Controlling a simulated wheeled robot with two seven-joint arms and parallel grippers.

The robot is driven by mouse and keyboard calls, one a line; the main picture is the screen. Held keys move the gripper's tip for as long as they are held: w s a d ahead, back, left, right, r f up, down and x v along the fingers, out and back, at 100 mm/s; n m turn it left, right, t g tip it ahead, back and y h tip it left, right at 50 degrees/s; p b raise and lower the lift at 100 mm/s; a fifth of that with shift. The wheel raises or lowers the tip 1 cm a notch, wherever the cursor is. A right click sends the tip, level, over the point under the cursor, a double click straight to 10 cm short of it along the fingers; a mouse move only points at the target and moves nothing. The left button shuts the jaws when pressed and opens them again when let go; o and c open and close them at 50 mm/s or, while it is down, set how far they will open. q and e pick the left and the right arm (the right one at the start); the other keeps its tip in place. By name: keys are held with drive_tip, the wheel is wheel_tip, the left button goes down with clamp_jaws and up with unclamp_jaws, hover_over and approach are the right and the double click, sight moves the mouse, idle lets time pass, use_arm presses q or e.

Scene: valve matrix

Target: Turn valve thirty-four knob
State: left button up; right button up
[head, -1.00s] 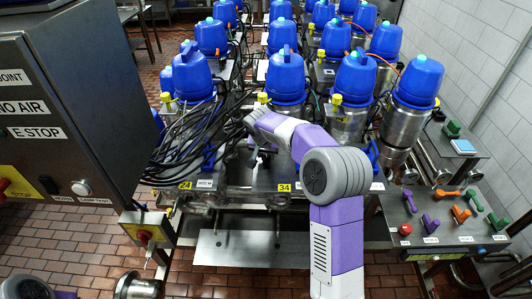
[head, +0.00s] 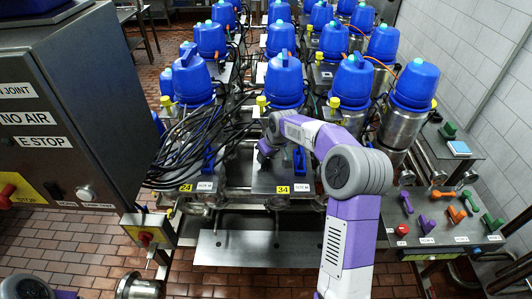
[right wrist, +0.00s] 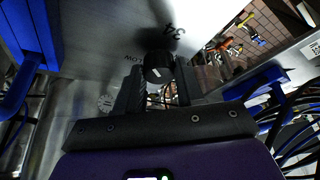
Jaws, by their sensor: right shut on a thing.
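The valve thirty-four panel is a grey metal plate (head: 270,178) with a yellow "34" label (head: 283,189), below a blue-capped valve (head: 285,82). In the head view my right gripper (head: 264,152) points down at this plate, and the knob is hidden there. In the right wrist view a round black knob (right wrist: 158,66) sits between the fingers of my right gripper (right wrist: 158,82), beside the printed "34". The fingers are shut on the knob. My left gripper is out of view.
A dark control cabinet (head: 75,110) stands at the left. Black cables (head: 190,140) crowd the left of the panel. A side table (head: 440,215) with coloured handles stands at the right. Blue handles (head: 300,160) are close to my right gripper.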

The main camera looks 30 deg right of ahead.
drive_tip(key=n, duration=0.2)
drive_tip(key=n+y+p, duration=0.1)
drive_tip(key=n, duration=0.1)
drive_tip(key=shift+w+d+r+g+y, duration=0.1)
drive_tip(key=shift+d+g+y, duration=0.1)
drive_tip(key=shift+g+y, duration=0.1)
drive_tip(key=shift+n+g+y+p, duration=0.35)
drive_tip(key=shift+n+p, duration=0.25)
drive_tip(key=shift+n, duration=0.8)
drive_tip(key=shift+n+g+y+p, duration=0.25)
drive_tip(key=shift+n+y+p, duration=0.3)
drive_tip(key=shift+n, duration=0.85)
drive_tip(key=o, duration=1)
drive_tip(key=shift+o, duration=0.2)
drive_tip(key=v, duration=0.7)
drive_tip(key=shift+r+b, duration=0.2)
drive_tip(key=shift+b, duration=0.1)
